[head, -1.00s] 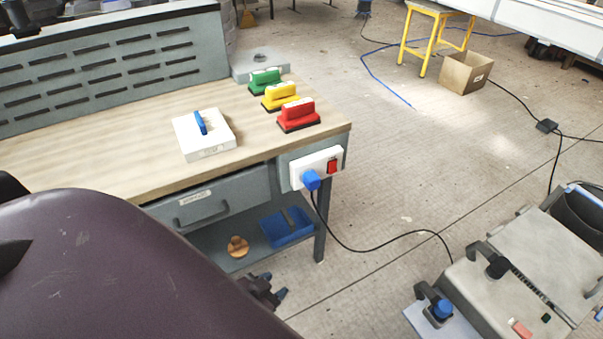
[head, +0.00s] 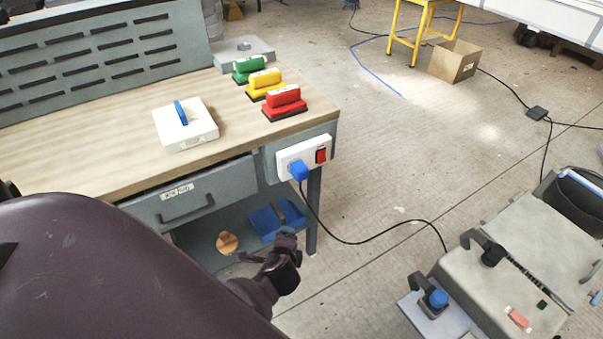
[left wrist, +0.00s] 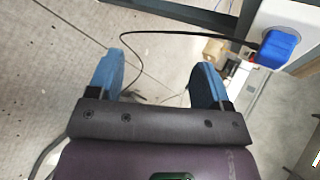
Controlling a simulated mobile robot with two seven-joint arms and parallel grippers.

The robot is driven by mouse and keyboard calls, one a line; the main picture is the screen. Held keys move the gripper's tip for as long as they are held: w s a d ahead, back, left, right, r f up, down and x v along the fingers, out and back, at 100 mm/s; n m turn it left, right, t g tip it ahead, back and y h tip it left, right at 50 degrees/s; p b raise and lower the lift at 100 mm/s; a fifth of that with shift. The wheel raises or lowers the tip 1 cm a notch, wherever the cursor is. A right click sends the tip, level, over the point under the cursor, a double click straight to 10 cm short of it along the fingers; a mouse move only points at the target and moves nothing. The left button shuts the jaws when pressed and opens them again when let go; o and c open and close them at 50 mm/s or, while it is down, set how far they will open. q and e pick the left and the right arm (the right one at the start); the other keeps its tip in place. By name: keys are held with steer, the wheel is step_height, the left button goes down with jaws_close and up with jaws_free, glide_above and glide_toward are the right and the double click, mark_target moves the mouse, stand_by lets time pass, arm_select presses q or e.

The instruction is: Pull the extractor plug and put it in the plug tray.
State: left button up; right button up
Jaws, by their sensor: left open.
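The blue extractor plug (head: 299,170) sits in the white socket box (head: 290,156) on the bench's end, with its black cord hanging to the floor. In the left wrist view the plug (left wrist: 277,47) is at the upper right, in the socket box (left wrist: 268,17), outside my fingers. My left gripper (head: 285,240) is below the plug and apart from it. Its blue fingers (left wrist: 158,82) are spread with only floor and cord seen between them. A blue tray (head: 268,222), likely the plug tray, is on the lower shelf, partly behind my gripper. My right gripper is not in view.
The bench (head: 100,160) holds a white box with a blue handle (head: 185,135) and green, yellow and red handled blocks (head: 285,100). A red switch (head: 321,156) is beside the plug. A grey machine (head: 500,275) stands at lower right.

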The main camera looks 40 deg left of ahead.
arm_select(q)
steer(key=w+a+r+m+g+y+b, duration=0.1)
steer(key=w+r+m+y+b, duration=0.15)
steer(key=w+m+y, duration=0.5)
steer(key=m+y, duration=0.2)
steer(key=y, duration=0.1)
glide_toward(304, 176)
steer(key=a, duration=0.1)
steer(key=w+a, duration=0.1)
steer(key=a, duration=0.1)
steer(key=shift+w+r+g+h, duration=0.2)
steer(key=shift+r+g+h, duration=0.05)
steer(key=shift+r+g, duration=0.05)
steer(key=shift+a, duration=0.1)
steer(key=shift+w+a+f+b, duration=0.1)
steer(key=shift+w+a+b, duration=0.2)
steer(key=shift+a, duration=0.25)
steer(key=b+x, duration=0.1)
steer(key=x, duration=0.2)
steer(key=shift+a, duration=0.4)
steer(key=shift+x, duration=1)
steer(key=shift+w+a, duration=0.35)
steer(key=shift+a, duration=0.15)
steer(key=shift+w+a, duration=0.1)
steer(key=shift+a, duration=0.2)
